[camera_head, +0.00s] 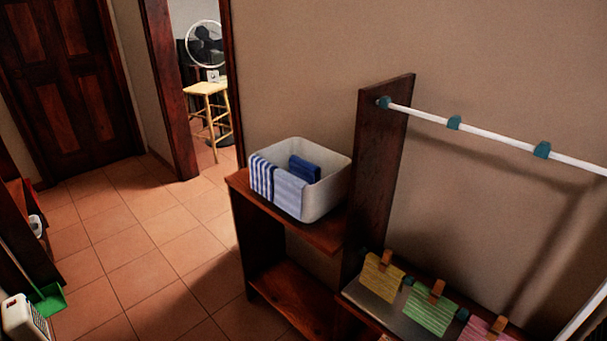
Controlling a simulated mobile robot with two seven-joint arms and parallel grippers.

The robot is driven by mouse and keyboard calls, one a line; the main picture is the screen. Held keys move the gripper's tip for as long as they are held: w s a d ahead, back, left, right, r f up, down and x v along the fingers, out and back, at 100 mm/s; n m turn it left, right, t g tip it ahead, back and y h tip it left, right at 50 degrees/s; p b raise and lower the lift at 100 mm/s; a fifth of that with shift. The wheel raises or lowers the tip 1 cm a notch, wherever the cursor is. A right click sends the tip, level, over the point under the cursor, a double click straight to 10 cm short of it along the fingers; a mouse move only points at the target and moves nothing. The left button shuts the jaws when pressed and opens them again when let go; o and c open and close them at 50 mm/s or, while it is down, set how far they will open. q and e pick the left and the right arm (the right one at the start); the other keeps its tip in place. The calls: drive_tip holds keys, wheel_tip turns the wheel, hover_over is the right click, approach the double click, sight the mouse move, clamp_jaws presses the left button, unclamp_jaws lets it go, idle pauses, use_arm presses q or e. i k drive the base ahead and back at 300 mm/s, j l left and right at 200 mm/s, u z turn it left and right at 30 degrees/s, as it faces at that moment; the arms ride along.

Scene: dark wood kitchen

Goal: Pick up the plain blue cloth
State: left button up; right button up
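The plain blue cloth (304,168) is dark blue and looks folded. It lies inside a white basket (327,197), against its far side, and its lower part is hidden by the basket's near side. A blue-and-white striped cloth (261,177) hangs over the basket's left rim. A paler, finely patterned blue cloth (289,193) hangs over the front rim beside it. Neither of my grippers shows in the head view.
The basket stands on a dark wooden shelf (242,182) beside a tall wooden upright (378,180). A white rail (497,139) with teal clips runs right from the upright. Yellow, green and pink cloths with wooden pegs lie below.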

sight(305, 169)
drive_tip(key=i+j, duration=0.45)
drive_tip(key=i+j+z, duration=0.25)
drive_tip(key=z, duration=0.2)
drive_tip(key=i+j+z, duration=0.25)
drive_tip(key=j+z, duration=0.25)
drive_tip(key=l, duration=0.1)
